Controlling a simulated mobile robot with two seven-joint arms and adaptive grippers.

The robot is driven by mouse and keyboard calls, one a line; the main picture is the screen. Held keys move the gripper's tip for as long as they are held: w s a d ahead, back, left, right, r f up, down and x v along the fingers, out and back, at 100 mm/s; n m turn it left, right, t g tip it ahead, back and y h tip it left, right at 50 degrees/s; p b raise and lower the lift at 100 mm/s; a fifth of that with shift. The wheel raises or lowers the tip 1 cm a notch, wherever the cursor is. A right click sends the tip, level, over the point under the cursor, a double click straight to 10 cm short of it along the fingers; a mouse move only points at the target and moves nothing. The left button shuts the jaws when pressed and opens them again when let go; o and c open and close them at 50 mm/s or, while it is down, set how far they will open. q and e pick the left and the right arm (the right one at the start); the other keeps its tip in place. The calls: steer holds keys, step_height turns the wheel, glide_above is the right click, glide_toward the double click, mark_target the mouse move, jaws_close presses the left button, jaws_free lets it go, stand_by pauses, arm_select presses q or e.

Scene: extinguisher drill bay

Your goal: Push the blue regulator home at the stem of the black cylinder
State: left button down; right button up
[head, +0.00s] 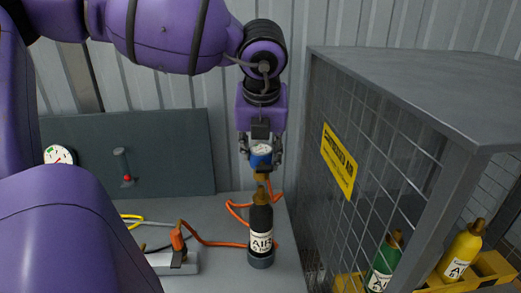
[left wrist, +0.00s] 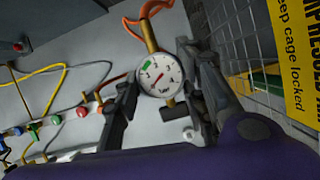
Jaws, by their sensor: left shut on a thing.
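My left gripper (head: 262,157) is shut on the blue regulator (head: 261,161), directly above the black cylinder (head: 261,222) in the head view. The regulator's white gauge face (left wrist: 160,75) shows between the fingers in the left wrist view; its blue body is hardly visible there. The cylinder stands upright in a dark round base (head: 261,260) and has a brass stem (head: 260,194) on top. Brass shows under the regulator, close above the stem; I cannot tell whether they touch. My right gripper is not in view.
A grey mesh cage (head: 395,85) with a yellow sign (head: 339,160) stands close on the right. It holds a green cylinder (head: 385,262) and a yellow cylinder (head: 460,252). An orange hose (head: 215,243) lies on the bench around the black cylinder. A grey panel (head: 180,150) stands behind.

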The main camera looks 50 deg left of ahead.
mark_target(260, 165)
arm_select(q)
steer(key=shift+s+d, duration=0.1)
steer(key=shift+d, duration=0.05)
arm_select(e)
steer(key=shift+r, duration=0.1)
arm_select(q)
steer(key=shift+s+d+r, duration=0.15)
steer(key=shift+s+d, duration=0.8)
steer(key=shift+d, duration=0.05)
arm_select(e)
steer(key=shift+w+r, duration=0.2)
arm_select(q)
steer(key=shift+f, duration=0.25)
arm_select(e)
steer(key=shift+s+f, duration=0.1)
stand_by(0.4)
arm_select(q)
steer(key=shift+f, duration=0.95)
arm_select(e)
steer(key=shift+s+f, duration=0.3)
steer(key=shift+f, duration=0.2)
arm_select(q)
steer(key=shift+f+b, duration=0.55)
steer(key=shift+f, duration=0.2)
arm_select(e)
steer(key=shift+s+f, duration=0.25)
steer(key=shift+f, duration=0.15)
arm_select(q)
steer(key=c, duration=1)
jaws_free()
